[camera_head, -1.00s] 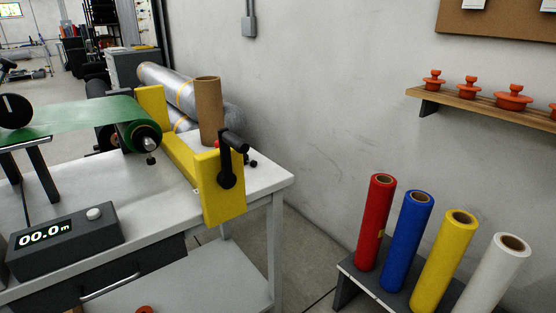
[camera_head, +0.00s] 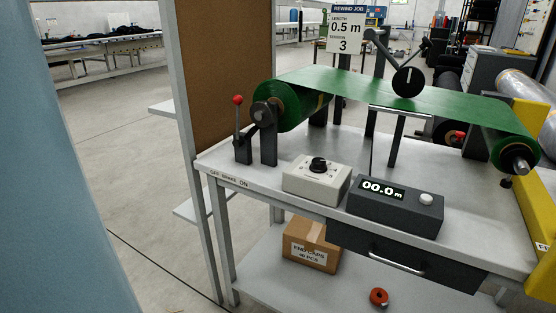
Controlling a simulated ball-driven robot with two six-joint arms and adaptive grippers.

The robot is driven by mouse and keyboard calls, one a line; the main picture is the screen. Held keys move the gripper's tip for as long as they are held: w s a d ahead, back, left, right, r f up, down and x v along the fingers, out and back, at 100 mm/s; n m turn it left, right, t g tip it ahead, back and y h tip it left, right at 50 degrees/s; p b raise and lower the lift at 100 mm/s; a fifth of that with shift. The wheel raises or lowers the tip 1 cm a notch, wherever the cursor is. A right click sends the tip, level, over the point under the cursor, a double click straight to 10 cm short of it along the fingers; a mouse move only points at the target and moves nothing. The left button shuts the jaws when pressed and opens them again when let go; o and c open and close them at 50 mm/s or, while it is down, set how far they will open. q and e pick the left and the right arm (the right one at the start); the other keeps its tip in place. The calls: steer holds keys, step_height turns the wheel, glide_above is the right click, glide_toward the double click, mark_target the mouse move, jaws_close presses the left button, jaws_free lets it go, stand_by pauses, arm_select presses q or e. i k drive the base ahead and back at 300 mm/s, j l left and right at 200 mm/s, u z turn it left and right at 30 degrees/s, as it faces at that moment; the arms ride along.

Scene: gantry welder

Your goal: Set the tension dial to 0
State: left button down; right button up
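The tension dial is a black knob (camera_head: 319,164) on top of a small cream box (camera_head: 316,182) on the bench, left of the dark counter box. The markings around the knob are too small to read, so its setting cannot be told. A sign (camera_head: 346,29) behind the bench reads "REWIND JOB, LENGTH 0.5 m, TENSION 3". Neither of my grippers is in view.
The counter (camera_head: 395,205) shows 00.0 m. A green web (camera_head: 350,86) runs between two rolls above the bench (camera_head: 240,163). A red-tipped brake lever (camera_head: 239,128) stands at the left. A cardboard box (camera_head: 311,245) and an orange ring (camera_head: 379,297) lie on the lower shelf.

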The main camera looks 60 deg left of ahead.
mark_target(318, 164)
steer(key=u, duration=1.6)
